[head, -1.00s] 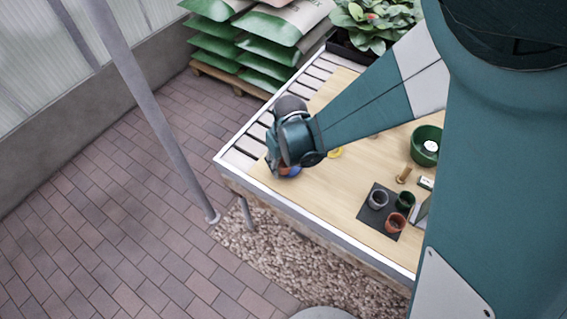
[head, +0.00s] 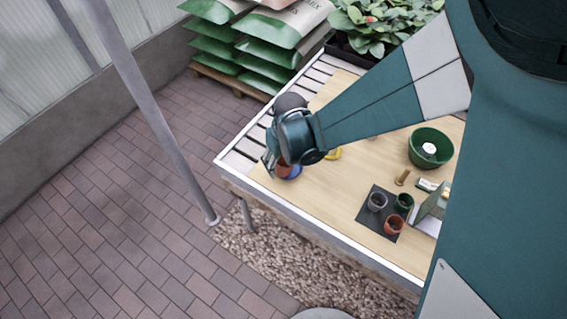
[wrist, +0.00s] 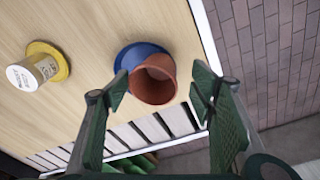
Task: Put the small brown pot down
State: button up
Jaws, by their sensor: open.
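The small brown pot (wrist: 154,88) is on the blue saucer (wrist: 130,53) in the wrist view, its open mouth facing the camera. In the head view the pot (head: 282,171) and the saucer's blue edge (head: 295,172) show at the table's left corner, partly hidden by my wrist. My gripper (wrist: 160,78) is open, with its fingers apart on either side of the pot and a visible gap on each side. In the head view my gripper (head: 269,163) is beside the pot.
A yellow saucer (wrist: 61,58) bearing a small labelled container (wrist: 27,76) stands nearby. The table's white edge (wrist: 211,42) is close to the pot. A dark mat (head: 365,215) holds several pots; a green bowl (head: 430,160) is farther right.

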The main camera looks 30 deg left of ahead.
aim_at(288, 175)
notch_tip(288, 175, up, 10)
jog(key=d+p, duration=0.1)
jog(key=shift+s+p, duration=0.3)
dwell(0.5)
dwell(0.3)
jog(key=w+d+r+m+t, duration=0.1)
jog(key=w+d+r+m, duration=0.15)
jog(key=d+r, duration=0.45)
jog(key=w+d+r+m+t, duration=0.1)
jog(key=w+d+r, duration=0.2)
jog(key=d, duration=0.8)
jog(key=w+d+r+m+t, duration=0.1)
jog(key=w+d+r+m, duration=0.1)
jog(key=d+r, duration=0.5)
jog(key=s+d+r+m+t, duration=0.1)
jog(key=s+d+m, duration=0.1)
jog(key=d, duration=0.7)
jog(key=s+d+m+t, duration=0.1)
jog(key=s+d+m, duration=0.1)
jog(key=d, duration=0.7)
jog(key=s+d+r+m+t+h, duration=0.1)
jog(key=s+d+m, duration=0.2)
jog(key=d, duration=0.6)
jog(key=shift+s+d+r, duration=0.35)
jog(key=shift+s+d, duration=0.05)
jog(key=shift+s, duration=0.1)
jog(key=shift+o, duration=0.3)
jog(key=shift+a, duration=0.1)
